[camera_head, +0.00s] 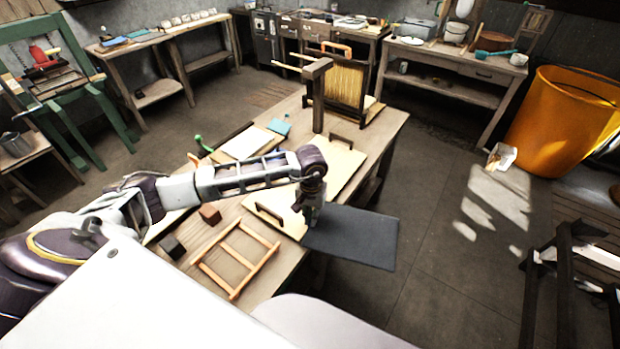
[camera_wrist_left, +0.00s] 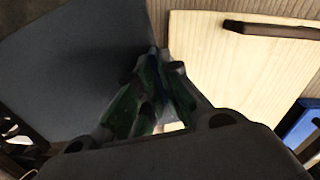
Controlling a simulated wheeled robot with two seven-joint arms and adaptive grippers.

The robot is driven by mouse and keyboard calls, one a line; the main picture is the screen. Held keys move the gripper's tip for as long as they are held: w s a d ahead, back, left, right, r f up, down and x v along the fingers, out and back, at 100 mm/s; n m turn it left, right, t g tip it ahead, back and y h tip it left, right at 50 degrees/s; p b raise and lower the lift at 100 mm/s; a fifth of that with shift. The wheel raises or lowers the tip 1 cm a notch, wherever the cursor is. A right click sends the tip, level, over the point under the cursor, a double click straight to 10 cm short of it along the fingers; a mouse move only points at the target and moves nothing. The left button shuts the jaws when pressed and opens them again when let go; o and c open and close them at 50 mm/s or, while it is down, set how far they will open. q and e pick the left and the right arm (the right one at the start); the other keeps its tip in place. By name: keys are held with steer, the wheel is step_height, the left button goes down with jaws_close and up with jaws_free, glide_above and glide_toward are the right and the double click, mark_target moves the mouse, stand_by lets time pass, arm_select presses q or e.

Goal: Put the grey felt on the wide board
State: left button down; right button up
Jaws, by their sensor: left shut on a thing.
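The grey felt (camera_head: 355,238) is a flat dark grey sheet, held by its left edge and reaching out past the right edge of the table. My left gripper (camera_head: 311,217) is shut on the felt's edge. In the left wrist view the felt (camera_wrist_left: 70,60) fills the upper left, and the gripper's fingers (camera_wrist_left: 158,75) meet at its edge. The wide board (camera_head: 338,166) is pale wood with dark handles, lying on the table behind and beside the gripper. It also shows in the left wrist view (camera_wrist_left: 235,75). My right gripper is not in view.
A wooden frame (camera_head: 236,259) and dark blocks (camera_head: 172,247) lie on the table (camera_head: 385,135) at the near left. A tall wooden post (camera_head: 318,95) and a rack of yellow strands (camera_head: 345,82) stand at the far end. Open floor lies to the right.

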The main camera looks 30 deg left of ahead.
arm_select(q)
steer(key=w+a+r+n+b, duration=0.1)
steer(key=w+a+r+n, duration=0.1)
steer(key=a+n, duration=0.5)
steer(key=w+a+r+n+b, duration=0.2)
steer(key=w+a+r+n, duration=0.1)
steer(key=a+n, duration=0.4)
steer(key=shift+r+n, duration=0.3)
steer(key=shift+r, duration=0.35)
steer(key=shift+w, duration=0.1)
step_height(320, 180, down, 5)
steer(key=shift+f+p, duration=0.1)
steer(key=shift+p, duration=0.4)
steer(key=shift+f, duration=0.5)
